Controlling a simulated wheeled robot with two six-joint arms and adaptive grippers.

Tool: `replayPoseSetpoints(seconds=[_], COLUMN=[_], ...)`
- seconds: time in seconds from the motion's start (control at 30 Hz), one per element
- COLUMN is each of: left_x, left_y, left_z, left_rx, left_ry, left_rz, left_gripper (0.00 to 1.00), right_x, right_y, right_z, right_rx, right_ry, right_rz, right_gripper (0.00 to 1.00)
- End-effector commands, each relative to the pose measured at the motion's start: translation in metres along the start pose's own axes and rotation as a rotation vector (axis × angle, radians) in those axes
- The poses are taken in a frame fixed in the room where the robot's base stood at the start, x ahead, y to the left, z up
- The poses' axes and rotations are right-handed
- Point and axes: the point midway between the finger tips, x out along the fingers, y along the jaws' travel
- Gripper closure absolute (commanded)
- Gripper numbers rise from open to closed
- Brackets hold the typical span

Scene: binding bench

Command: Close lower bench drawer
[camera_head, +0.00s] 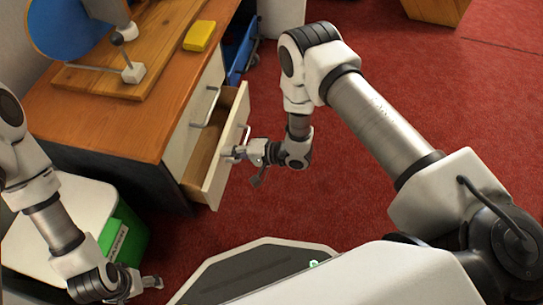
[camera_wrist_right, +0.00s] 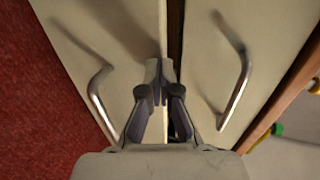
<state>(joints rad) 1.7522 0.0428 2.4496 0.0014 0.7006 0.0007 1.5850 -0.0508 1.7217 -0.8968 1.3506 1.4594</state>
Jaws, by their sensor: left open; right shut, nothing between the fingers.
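The lower bench drawer (camera_head: 215,165) stands partly pulled out of the bench, with its inside showing in the head view. Its pale front and bar handle (camera_wrist_right: 98,100) are on the left in the right wrist view. My right gripper (camera_head: 238,153) is shut and empty at the drawer front. In the right wrist view its fingertips (camera_wrist_right: 158,80) are at the front's upper edge, beside the dark gap; contact is hard to tell. The upper drawer front with its handle (camera_wrist_right: 238,88) is on the right. My left gripper (camera_head: 150,283) is open and empty, low at the left, away from the drawer.
The wooden bench top (camera_head: 150,115) carries a yellow block (camera_head: 199,35) and a board with a blue disc (camera_head: 62,25). A green box (camera_head: 122,238) is at the lower left. A blue crate (camera_head: 240,55) stands beyond the bench. Red floor (camera_head: 300,215) is clear before the drawer.

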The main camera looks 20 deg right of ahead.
Motion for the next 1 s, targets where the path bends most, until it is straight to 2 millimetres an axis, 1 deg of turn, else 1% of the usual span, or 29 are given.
replayPoseSetpoints(seconds=[0.2, 0.4, 0.8, 1.0], left_x=[-0.001, -0.001, -0.002, -0.012], left_y=[0.0, 0.0, 0.0, 0.0], left_z=[0.001, 0.001, 0.0, 0.001], left_rx=[0.002, 0.001, 0.001, 0.002], left_ry=[-0.001, -0.001, -0.001, -0.002], left_rz=[0.0, 0.0, 0.0, 0.0], left_gripper=[0.2, 0.2, 0.2, 0.2], right_x=[0.02, 0.028, 0.028, 0.021], right_y=[-0.006, -0.008, -0.009, -0.009], right_z=[0.0, 0.0, 0.0, 0.005], right_rx=[-0.002, 0.0, 0.0, 0.002], right_ry=[-0.001, -0.001, -0.001, 0.0], right_rz=[-0.001, 0.0, 0.0, 0.001], right_gripper=[1.0, 1.0, 1.0, 1.0])
